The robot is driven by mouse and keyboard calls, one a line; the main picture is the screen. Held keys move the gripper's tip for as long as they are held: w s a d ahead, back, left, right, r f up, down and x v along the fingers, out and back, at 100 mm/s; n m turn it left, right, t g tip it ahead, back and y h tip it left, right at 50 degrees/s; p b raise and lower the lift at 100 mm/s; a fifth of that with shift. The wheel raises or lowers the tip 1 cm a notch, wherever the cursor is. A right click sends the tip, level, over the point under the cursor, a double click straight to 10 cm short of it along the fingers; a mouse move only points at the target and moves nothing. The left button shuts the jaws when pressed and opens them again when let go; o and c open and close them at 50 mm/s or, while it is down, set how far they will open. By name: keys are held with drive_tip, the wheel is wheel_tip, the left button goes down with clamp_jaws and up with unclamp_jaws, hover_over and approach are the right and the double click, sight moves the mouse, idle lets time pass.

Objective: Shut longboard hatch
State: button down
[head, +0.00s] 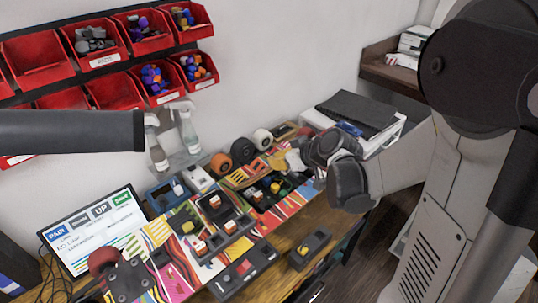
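The longboard (160,232) lies along the table, its deck patterned in bright stripes. Dark housings with small coloured parts sit along its middle, one near the centre (217,205) and one farther right (272,188). I cannot tell for certain which piece is the hatch or how far open it is. My arm comes down from the right, and its dark end with my gripper (324,147) is at the far right end of the board. The fingers are not clearly seen, and whether they touch anything cannot be told.
Two dark boxes (243,273) (311,249) are at the table's front edge. A screen (92,232) stands at the left. Spray bottles (187,128), wheels (243,151) and a white tray (392,134) are behind the board. Red bins (38,61) hang on the wall.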

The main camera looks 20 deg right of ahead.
drive_tip(key=b, duration=0.6)
hover_over(287, 198)
wheel_tip(287, 198, down, 7)
drive_tip(key=shift+d+f+b, duration=0.1)
drive_tip(key=shift+f+b, duration=0.8)
drive_tip(key=shift+f, duration=0.4)
